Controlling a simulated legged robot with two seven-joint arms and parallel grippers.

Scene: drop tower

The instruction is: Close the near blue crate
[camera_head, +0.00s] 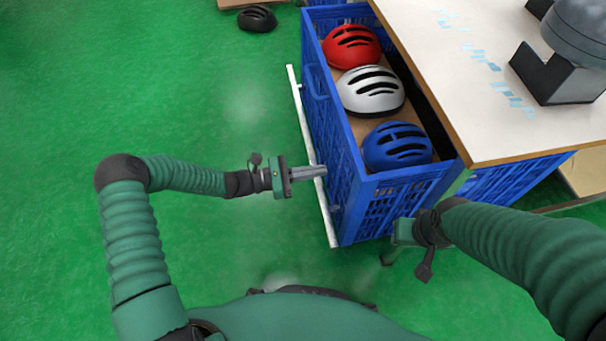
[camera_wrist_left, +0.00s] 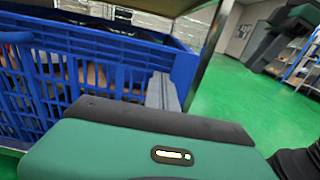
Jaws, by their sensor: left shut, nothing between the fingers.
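The near blue crate (camera_head: 322,118) sticks out from beside the table, open at the top. Red (camera_head: 352,47), white (camera_head: 370,91) and blue (camera_head: 397,147) helmets lie in it. A long pale bar (camera_head: 331,225) runs along its left side. My left gripper (camera_head: 322,171) is shut and empty, its tips at the bar in the picture; touch cannot be told. In the left wrist view its grey fingers (camera_wrist_left: 162,92) are before the crate's lattice wall (camera_wrist_left: 105,75). My right gripper (camera_head: 405,232) is by the crate's bottom right corner; its fingers are hidden.
The white-topped table (camera_head: 460,80) stands right of the crate and bears a dark grey machine (camera_head: 570,60). More blue crate wall (camera_head: 510,180) shows under the table. A black helmet (camera_head: 257,18) lies on the floor at the top. The green floor at left is clear.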

